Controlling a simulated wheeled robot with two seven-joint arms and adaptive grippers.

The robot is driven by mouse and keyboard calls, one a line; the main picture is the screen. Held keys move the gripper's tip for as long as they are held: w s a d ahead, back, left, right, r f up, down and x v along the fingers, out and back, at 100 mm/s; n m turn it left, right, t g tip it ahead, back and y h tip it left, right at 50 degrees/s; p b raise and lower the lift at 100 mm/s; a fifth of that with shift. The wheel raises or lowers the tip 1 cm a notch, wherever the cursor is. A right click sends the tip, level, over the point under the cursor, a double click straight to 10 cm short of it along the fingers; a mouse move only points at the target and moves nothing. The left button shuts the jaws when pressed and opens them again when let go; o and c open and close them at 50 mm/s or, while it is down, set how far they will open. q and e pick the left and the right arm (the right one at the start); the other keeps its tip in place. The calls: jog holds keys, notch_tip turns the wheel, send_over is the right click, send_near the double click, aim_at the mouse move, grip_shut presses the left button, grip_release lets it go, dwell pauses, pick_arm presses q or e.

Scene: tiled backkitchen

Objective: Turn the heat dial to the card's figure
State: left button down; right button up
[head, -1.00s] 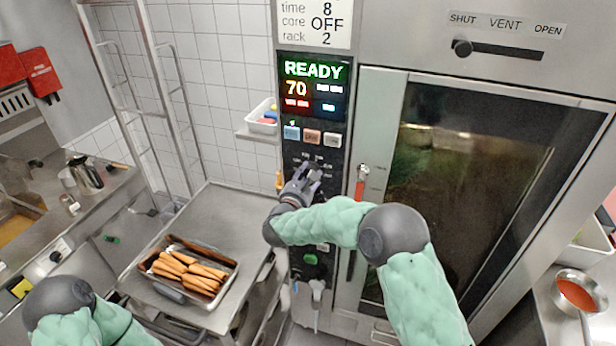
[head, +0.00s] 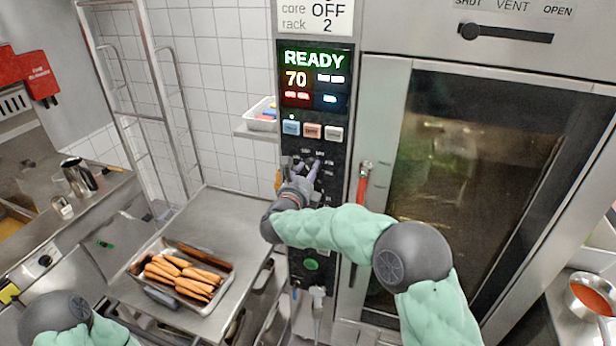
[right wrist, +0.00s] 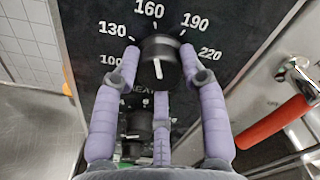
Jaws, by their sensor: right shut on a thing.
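The heat dial (right wrist: 162,62) is a dark round knob in the right wrist view. Figures from 100 to 220 ring it, with 160 above it. A white line on the knob points down in that picture, away from 160. My right gripper (right wrist: 160,75) is shut on the dial, with purple fingers at its left and right and one below. In the head view the right gripper (head: 305,168) is at the black control panel and mostly covers the dial. The card (head: 316,15) is cut off at the top; only core OFF and rack 2 read clearly. My left gripper is out of view.
The panel display (head: 313,78) shows READY and 70. A second dark knob (right wrist: 138,122) sits below the heat dial. A red door handle (head: 361,187) stands close right of the panel. A tray (head: 232,284) of carrots lies on the steel table at lower left.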

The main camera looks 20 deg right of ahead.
jog(key=shift+d+n+p, duration=0.15)
jog(key=shift+n+p, duration=2.6)
jog(key=shift+n, duration=5.85)
jog(key=shift+r, duration=0.1)
jog(key=o, duration=1.1)
jog(key=shift+o, duration=0.2)
jog(key=shift+d, duration=0.1)
